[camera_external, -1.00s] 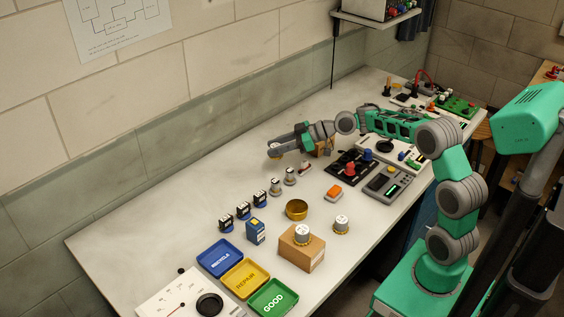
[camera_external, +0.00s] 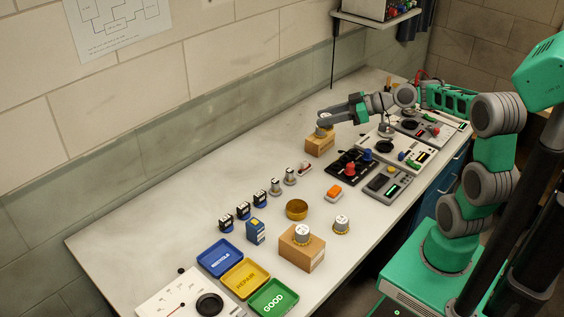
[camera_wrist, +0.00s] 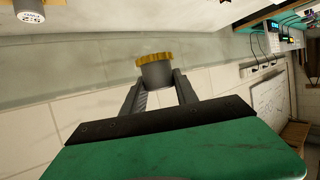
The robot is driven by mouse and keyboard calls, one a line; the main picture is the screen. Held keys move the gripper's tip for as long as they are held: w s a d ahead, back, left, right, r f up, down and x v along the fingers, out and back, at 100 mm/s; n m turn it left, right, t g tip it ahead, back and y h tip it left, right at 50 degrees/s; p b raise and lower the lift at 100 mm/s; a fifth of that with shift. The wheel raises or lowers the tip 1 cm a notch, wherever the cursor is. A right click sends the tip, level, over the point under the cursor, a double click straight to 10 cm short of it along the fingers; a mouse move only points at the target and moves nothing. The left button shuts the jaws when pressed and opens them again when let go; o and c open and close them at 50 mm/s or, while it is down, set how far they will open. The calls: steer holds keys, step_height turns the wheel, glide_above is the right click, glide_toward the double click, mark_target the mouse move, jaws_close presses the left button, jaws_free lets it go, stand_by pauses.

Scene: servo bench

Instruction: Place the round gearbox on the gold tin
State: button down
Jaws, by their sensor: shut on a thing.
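My gripper (camera_external: 327,118) is at the far part of the bench, over or just above a wooden box (camera_external: 320,144). In the wrist view my gripper (camera_wrist: 158,88) is shut on a grey round gearbox (camera_wrist: 156,75) with a gold toothed rim, held between the two fingers. In the external view the held piece is small and partly hidden by the fingers. The gold tin (camera_external: 297,210) is an open, round, empty-looking tin at mid-bench, nearer the camera and well apart from my gripper.
A round gearbox (camera_external: 302,235) stands on a cardboard box (camera_external: 313,255); another (camera_external: 341,224) stands beside it. Several small servos (camera_external: 243,210) line the left. An orange-topped part (camera_external: 333,193) and a black panel (camera_external: 352,166) lie right of the tin. The bench's left rear is clear.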

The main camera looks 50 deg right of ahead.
steer(key=s+a+f+n+g+y+p, duration=0.1)
steer(key=s+a+f+n+g+y, duration=0.15)
steer(key=s+a, duration=0.55)
steer(key=s+a+f+n+g+y, duration=0.25)
steer(key=s+a+n, duration=0.2)
steer(key=s, duration=0.45)
steer(key=g+b, duration=0.1)
steer(key=b, duration=0.9)
glide_above(297, 206)
steer(key=shift+m, duration=0.3)
step_height(297, 206, down, 11)
steer(key=shift+a+r, duration=0.1)
steer(key=shift+f, duration=1.35)
steer(key=shift+f, duration=0.1)
steer(key=shift+f, duration=0.15)
steer(key=c, duration=0.9)
jaws_free()
steer(key=shift+c, duration=0.2)
